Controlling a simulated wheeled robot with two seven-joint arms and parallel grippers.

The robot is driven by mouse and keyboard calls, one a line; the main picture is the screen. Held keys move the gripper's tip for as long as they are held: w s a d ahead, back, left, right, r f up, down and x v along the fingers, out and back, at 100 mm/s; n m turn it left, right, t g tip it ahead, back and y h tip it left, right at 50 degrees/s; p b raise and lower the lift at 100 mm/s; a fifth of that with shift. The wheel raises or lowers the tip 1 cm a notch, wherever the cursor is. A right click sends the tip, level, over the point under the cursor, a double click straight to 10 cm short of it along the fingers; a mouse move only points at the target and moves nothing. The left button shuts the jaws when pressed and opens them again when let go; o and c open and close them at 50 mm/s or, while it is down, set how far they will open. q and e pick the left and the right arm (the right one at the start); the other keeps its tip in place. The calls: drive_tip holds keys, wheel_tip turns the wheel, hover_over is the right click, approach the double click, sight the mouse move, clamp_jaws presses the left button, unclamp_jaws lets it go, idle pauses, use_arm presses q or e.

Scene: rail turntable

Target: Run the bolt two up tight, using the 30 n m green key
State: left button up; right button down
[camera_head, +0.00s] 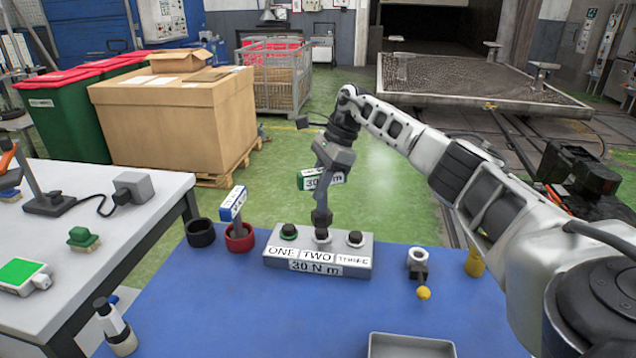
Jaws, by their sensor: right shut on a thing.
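My right gripper (334,158) is shut on the green-labelled key (311,181), marked 30 N m. It holds the key upright above the grey bolt block (272,257). The key's dark lower end (321,216) points down at bolt two (322,236), over the TWO label, and appears to meet it. Whether it is fully seated is hard to tell. Bolt three (355,239) stands bare to the right. The block's front label reads 30 N m. My left gripper is not in view.
A blue-labelled key (234,204) stands in a red holder (239,241), beside an empty black holder (200,233). To the right are a white ring piece (417,256), a yellow ball (424,293) and a yellow holder (474,264). A grey tray (410,337) lies in front.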

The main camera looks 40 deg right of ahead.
sight(318, 212)
drive_tip(key=shift+f+b, duration=1.05)
drive_tip(key=shift+f, duration=0.75)
idle(0.9)
idle(0.4)
drive_tip(key=shift+w+d+r+m+t+h+p, duration=0.1)
drive_tip(key=shift+m+t+h+p, duration=0.4)
drive_tip(key=shift+m+p, duration=1.15)
drive_tip(key=shift+m+t+b, duration=0.35)
drive_tip(key=shift+m+t, duration=0.05)
drive_tip(key=shift+m, duration=0.55)
drive_tip(key=shift+d+m+h, duration=0.1)
drive_tip(key=shift+m+h, duration=0.3)
drive_tip(key=shift+m, duration=0.5)
drive_tip(key=m+t+h, duration=0.1)
drive_tip(key=m, duration=0.2)
drive_tip(key=shift+w+d, duration=0.1)
drive_tip(key=shift+w, duration=0.05)
drive_tip(key=shift+m, duration=0.4)
